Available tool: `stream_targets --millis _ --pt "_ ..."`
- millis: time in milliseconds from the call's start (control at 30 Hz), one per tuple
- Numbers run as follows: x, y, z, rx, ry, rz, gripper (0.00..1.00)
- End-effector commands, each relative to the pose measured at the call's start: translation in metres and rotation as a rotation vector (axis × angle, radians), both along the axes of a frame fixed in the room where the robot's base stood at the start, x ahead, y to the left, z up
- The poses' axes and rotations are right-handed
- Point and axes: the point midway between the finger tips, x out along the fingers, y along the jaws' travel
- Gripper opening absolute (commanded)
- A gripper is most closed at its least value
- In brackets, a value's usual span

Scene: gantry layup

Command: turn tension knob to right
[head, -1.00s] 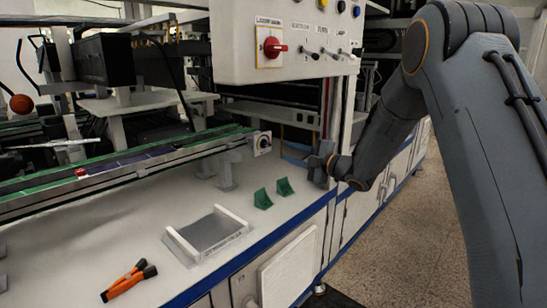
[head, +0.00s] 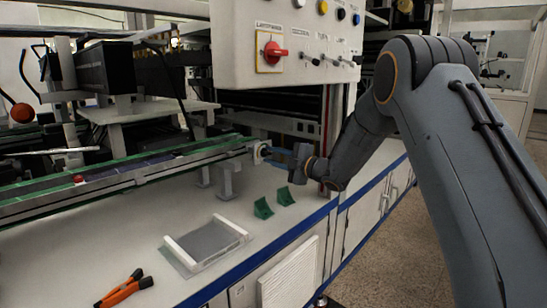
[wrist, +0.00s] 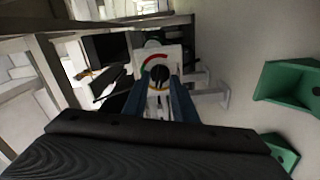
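The tension knob (wrist: 159,73) is a small dark round knob on a white plate with a red and green arc, seen in the wrist view. In the head view its white plate (head: 258,153) stands at the right end of the long rail. My gripper (wrist: 160,80) points at the knob, its two blue fingers apart, one on each side of the knob in the picture. My gripper also shows in the head view (head: 270,152), with its fingertips close to the plate. I cannot tell whether the fingers touch the knob, and the knob's pointer is too small to read.
Two green wedge brackets (head: 263,208) (head: 285,196) lie on the bench below my gripper. A shallow tray (head: 240,232) and orange-handled pliers (head: 125,290) lie nearer. A control panel (head: 230,50) with a red rotary switch (head: 274,52) hangs above.

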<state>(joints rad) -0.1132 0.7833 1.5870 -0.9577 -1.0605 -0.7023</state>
Motion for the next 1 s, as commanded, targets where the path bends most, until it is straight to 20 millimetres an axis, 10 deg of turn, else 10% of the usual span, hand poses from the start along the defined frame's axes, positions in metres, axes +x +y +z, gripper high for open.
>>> stream_targets --millis 133,1000 --pt "-0.0001 -0.0002 0.0001 0.000 0.000 0.000 0.00" --pt "-0.0008 -0.0005 0.0029 0.235 0.305 -0.001 0.00"
